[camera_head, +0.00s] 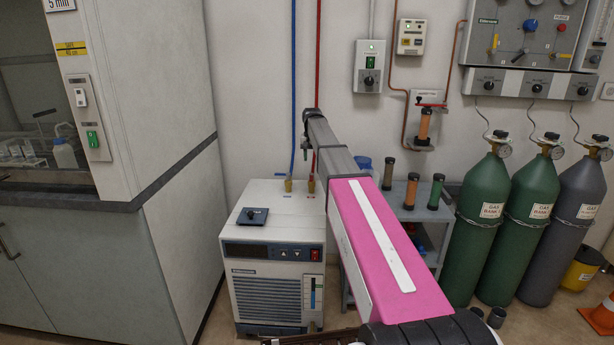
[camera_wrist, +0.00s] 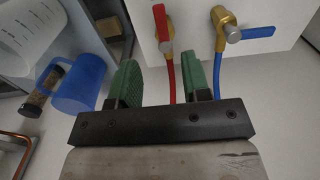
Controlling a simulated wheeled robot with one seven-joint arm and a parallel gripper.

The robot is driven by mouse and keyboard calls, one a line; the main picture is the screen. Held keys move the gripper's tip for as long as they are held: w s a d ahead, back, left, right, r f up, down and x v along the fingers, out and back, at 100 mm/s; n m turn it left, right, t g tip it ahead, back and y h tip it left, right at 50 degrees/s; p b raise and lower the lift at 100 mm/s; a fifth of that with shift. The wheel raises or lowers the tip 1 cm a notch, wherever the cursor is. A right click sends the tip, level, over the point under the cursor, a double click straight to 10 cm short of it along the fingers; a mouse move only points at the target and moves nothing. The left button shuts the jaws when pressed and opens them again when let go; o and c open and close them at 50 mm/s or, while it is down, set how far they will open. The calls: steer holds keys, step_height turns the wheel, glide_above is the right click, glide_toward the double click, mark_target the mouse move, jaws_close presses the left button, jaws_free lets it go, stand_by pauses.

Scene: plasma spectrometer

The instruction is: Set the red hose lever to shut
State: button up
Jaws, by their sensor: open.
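The red lever (camera_wrist: 160,22) is on a brass valve at the white chiller's edge in the wrist view. It lies roughly in line with the red hose (camera_wrist: 171,78), which leaves the valve toward my gripper. In the head view the red hose (camera_head: 317,60) runs up the wall; the lever is too small to make out there. My gripper (camera_wrist: 160,66) is open and empty, its green fingers apart. The red hose shows in the gap between them, and the lever is beyond the fingertips. In the head view my gripper (camera_head: 305,148) is above the chiller's back, partly hidden by my arm.
A blue lever (camera_wrist: 258,32) sits sideways on the neighbouring valve, with a blue hose (camera_wrist: 217,68). The chiller (camera_head: 272,260) stands beside a grey cabinet (camera_head: 180,210). A cart (camera_head: 430,215) with colored cylinders and several gas bottles (camera_head: 480,220) stand to the right.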

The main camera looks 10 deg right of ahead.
mark_target(311, 178)
step_height(311, 178, down, 8)
steer(key=shift+f, duration=0.15)
steer(key=shift+s+a+f, duration=0.15)
steer(key=shift+a+f, duration=0.1)
steer(key=shift+f, duration=0.15)
steer(key=shift+d, duration=0.15)
jaws_close()
